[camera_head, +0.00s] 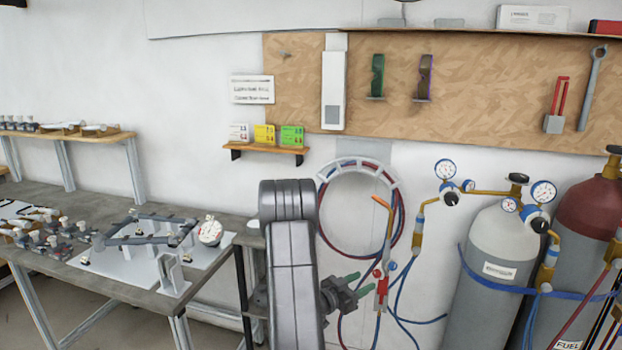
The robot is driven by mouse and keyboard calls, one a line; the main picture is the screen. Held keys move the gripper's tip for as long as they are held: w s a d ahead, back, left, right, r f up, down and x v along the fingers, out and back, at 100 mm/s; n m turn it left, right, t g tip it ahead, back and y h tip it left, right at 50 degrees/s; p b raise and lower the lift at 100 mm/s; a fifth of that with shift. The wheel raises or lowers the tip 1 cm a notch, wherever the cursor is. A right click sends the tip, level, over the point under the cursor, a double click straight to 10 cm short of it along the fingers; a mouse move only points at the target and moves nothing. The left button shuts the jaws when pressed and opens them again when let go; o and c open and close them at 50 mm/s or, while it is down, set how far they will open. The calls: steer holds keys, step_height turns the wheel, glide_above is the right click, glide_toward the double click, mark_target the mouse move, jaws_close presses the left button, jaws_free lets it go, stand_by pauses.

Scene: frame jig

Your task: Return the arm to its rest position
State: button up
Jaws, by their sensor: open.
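My arm (292,265) stands up in the lower middle of the view as a grey, thick link. My gripper (362,284) shows low to the right of the arm, pointing right. Its two green-tipped fingers are apart and I see nothing between them. In the picture the fingers lie just left of the torch (381,290) with red and blue valves; I cannot tell the gap in depth. The arm hides part of the wall and the right end of the bench.
A grey bench (215,262) at left carries a frame jig (150,240), clamps and a round dial (210,231). Hoses (322,205) hang coiled on the wall behind the arm. Gas cylinders (495,270) with gauges stand at right. A small shelf (265,148) is above the arm.

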steer(key=b+v, duration=0.1)
steer(key=v, duration=0.8)
steer(key=shift+s+r, duration=0.1)
